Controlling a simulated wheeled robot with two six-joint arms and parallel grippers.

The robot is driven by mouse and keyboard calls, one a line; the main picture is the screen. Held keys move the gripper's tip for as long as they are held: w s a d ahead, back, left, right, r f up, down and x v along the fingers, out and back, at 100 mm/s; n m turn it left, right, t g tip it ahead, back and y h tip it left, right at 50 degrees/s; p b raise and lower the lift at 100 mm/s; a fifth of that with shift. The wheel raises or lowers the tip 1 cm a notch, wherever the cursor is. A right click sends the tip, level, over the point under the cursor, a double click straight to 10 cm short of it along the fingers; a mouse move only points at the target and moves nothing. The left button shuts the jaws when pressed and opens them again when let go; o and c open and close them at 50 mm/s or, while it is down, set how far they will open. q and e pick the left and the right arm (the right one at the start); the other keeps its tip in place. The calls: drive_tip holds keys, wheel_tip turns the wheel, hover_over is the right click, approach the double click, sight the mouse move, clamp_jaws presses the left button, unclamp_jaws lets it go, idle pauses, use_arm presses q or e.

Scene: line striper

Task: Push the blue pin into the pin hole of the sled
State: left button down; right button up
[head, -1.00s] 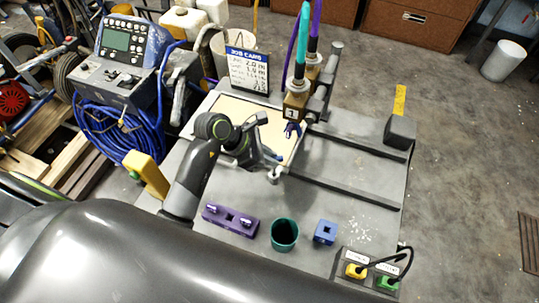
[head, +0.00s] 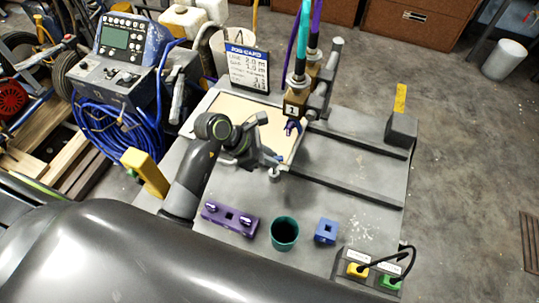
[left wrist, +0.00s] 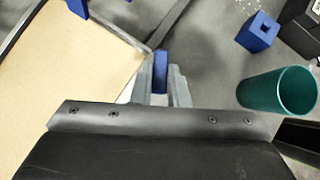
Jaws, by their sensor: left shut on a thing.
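My left gripper (head: 272,161) is over the grey bench, near the right edge of the cream board. In the left wrist view its fingers (left wrist: 161,80) are shut on the blue pin (left wrist: 161,66), whose far end sticks out past the fingertips. What looks like the sled (head: 296,104), a brass-coloured block marked 1 with upright hoses and a purple nozzle, stands at the back, beyond the gripper. I cannot make out its pin hole. My right gripper is not in view.
A purple two-knob block (head: 230,218), a green cup (head: 285,232) and a blue square block with a hole (head: 326,230) stand at the bench front. Dark rails (head: 345,188) cross the bench. A job card (head: 248,68) stands behind. The right middle of the bench is clear.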

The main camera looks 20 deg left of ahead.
use_arm(q)
drive_tip(key=shift+f+b, duration=0.9)
drive_tip(key=shift+f, duration=0.1)
idle(0.5)
drive_tip(key=shift+f+b, duration=1.1)
drive_tip(key=shift+b, duration=0.05)
idle(0.4)
drive_tip(key=c, duration=1.3)
unclamp_jaws()
drive_tip(key=shift+r, duration=0.1)
drive_tip(key=shift+c, duration=0.2)
drive_tip(key=shift+o, duration=0.3)
drive_tip(key=shift+o, duration=1.3)
drive_tip(key=p+v, duration=0.4)
drive_tip(key=v, duration=0.3)
